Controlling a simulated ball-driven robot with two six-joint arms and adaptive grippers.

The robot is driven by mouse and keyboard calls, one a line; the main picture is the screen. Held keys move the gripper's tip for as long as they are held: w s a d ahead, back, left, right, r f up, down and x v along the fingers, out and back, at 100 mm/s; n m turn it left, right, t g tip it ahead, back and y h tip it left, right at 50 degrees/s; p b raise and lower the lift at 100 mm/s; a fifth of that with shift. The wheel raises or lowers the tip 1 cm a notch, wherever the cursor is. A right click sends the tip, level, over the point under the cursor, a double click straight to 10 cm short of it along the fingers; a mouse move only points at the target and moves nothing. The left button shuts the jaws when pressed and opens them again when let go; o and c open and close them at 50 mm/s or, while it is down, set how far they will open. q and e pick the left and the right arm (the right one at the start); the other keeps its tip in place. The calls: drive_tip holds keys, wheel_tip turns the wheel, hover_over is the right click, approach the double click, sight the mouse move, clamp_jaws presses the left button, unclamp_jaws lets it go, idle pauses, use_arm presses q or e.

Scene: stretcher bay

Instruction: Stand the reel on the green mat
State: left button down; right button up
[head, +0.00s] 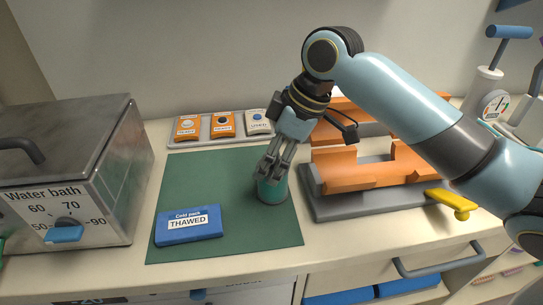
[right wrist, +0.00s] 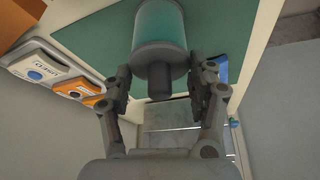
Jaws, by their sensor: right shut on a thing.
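The reel (head: 271,191) is a teal cylinder with grey ends. It is upright at the right part of the green mat (head: 215,182), with its lower end at the mat's surface; I cannot tell whether it touches. My right gripper (head: 270,172) comes down from above and is shut on the reel's upper part, hiding its top. In the right wrist view the reel (right wrist: 161,28) sits between the two fingers (right wrist: 160,82), with a grey end and stub facing the camera. My left gripper is not in view.
A blue cold pack (head: 188,225) lies on the mat's front left. A tray with several packs (head: 222,124) stands behind the mat. A water bath (head: 75,170) is at left. An orange cradle on a grey base (head: 350,205) is close to the reel's right.

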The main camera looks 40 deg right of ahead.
drive_tip(key=o, duration=1.3)
drive_tip(key=shift+f, duration=0.1)
drive_tip(key=shift+c, duration=0.2)
drive_tip(key=o, duration=0.4)
drive_tip(key=shift+c, duration=0.2)
use_arm(q)
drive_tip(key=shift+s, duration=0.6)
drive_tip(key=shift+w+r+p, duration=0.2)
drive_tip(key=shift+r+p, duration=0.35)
drive_tip(key=shift+p, duration=0.05)
use_arm(e)
drive_tip(key=v, duration=1.2)
